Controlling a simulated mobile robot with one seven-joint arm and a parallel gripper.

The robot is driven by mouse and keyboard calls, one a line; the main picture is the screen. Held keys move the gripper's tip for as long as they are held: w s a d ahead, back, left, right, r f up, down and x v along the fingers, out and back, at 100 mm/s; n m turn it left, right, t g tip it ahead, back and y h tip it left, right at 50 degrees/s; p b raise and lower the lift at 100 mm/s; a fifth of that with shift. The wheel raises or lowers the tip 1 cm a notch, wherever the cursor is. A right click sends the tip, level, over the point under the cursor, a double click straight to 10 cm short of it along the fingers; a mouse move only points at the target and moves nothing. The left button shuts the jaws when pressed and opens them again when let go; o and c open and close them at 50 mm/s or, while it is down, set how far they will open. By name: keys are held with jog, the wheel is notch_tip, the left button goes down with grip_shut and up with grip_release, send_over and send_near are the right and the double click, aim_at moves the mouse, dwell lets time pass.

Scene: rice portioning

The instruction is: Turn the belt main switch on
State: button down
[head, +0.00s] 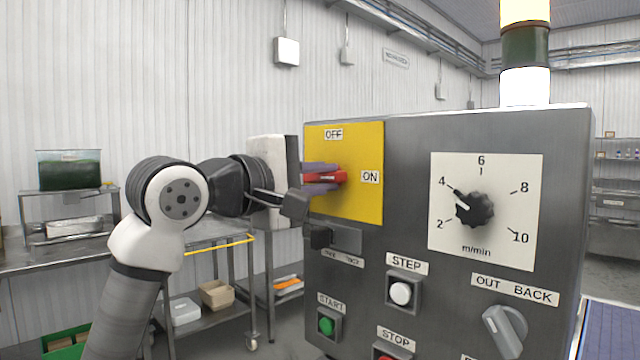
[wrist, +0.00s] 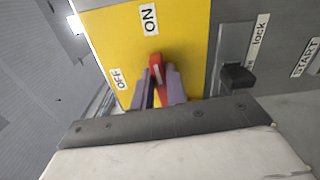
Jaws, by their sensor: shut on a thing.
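The belt main switch has a red handle (head: 335,177) on a yellow plate (head: 355,205), on the left part of the grey control box. The plate is marked OFF at the top and ON at the right. The handle lies about level, its free end towards ON. In the wrist view the red handle (wrist: 155,66) also points towards the ON label (wrist: 149,19). My gripper (head: 321,178) is shut on the handle, with one purple-grey finger on each side, also seen in the wrist view (wrist: 160,85). The fingers hide part of the handle.
Below the plate is a black lock knob (head: 320,237), close under my gripper. The box also bears a speed dial (head: 475,208), a STEP button (head: 401,293), a green START button (head: 326,326) and an OUT/BACK knob (head: 505,332). A steel cart (head: 215,245) stands behind my arm.

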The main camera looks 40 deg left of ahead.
jog(key=shift+f+m, duration=0.1)
jog(key=shift+m, duration=0.5)
jog(key=c, duration=1.4)
grip_release()
jog(key=shift+s, duration=0.1)
jog(key=s+a+b, duration=0.1)
jog(key=s+b, duration=0.1)
jog(key=s, duration=1.1)
jog(key=shift+s+b, duration=0.3)
jog(key=shift+b, duration=0.05)
